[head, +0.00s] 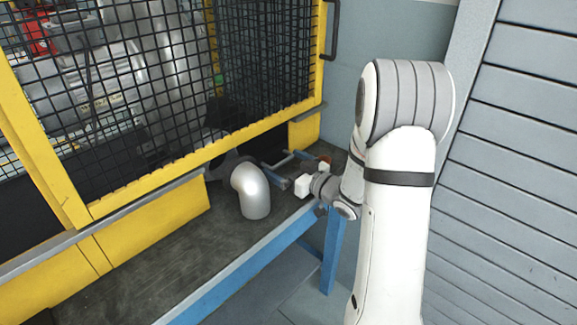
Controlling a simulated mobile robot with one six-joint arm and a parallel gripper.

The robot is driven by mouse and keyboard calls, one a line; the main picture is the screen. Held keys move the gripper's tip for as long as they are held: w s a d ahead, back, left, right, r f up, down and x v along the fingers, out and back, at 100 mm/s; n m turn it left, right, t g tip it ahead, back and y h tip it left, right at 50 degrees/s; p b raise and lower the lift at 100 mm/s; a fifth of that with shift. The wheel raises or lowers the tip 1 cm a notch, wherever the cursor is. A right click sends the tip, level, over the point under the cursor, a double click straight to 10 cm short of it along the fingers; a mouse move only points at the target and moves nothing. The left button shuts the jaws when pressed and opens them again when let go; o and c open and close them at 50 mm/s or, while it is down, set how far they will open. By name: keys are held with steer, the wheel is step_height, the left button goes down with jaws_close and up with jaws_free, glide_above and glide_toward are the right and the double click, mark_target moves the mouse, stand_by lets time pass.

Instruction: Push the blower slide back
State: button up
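A silver elbow-shaped pipe (250,191), which looks like the blower outlet, stands on the dark bench top below the yellow guard. Its upper end runs back to a dark part under the guard's lower edge. Blue-grey rail-like parts (276,179) lie to its right; they may belong to the slide, but they are too small to tell. My gripper (302,186) is at the end of the white arm, low over the bench to the right of the pipe and close to the rail parts. Its fingers are not clear, so its opening and any contact cannot be told.
A yellow-framed black mesh guard (160,90) stands over the back of the bench, with machinery behind it. The bench (140,270) has a blue front edge and clear room at front left. A grey slatted wall (520,160) rises at the right.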

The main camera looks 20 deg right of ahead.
steer(key=shift+s+d, duration=0.1)
steer(key=shift+s+d, duration=0.2)
steer(key=v, duration=0.7)
steer(key=shift+s, duration=0.15)
